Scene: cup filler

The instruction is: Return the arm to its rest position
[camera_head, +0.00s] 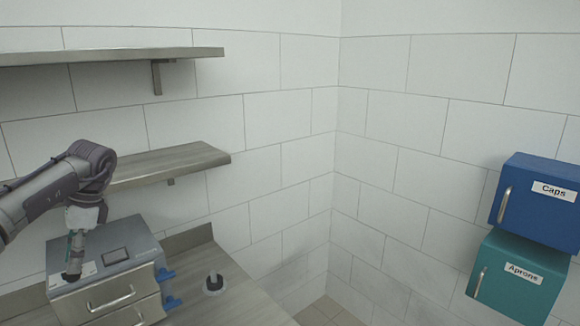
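My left arm comes in from the left edge and bends downward. My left gripper (72,272) hangs at its end, pointing down, over the left part of a grey metal machine (130,262) on the counter. The gripper is small and seen from above, so I cannot tell whether its fingers are open or shut, or whether they touch the machine. No held object can be made out. My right gripper is not in view.
The machine has a dark screen, drawer handles and blue parts on its right. A small black-and-white item (214,283) stands on the counter (235,300). Two shelves (180,160) (120,55) jut from the wall near my arm. Blue (538,205) and teal (515,278) boxes hang at right.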

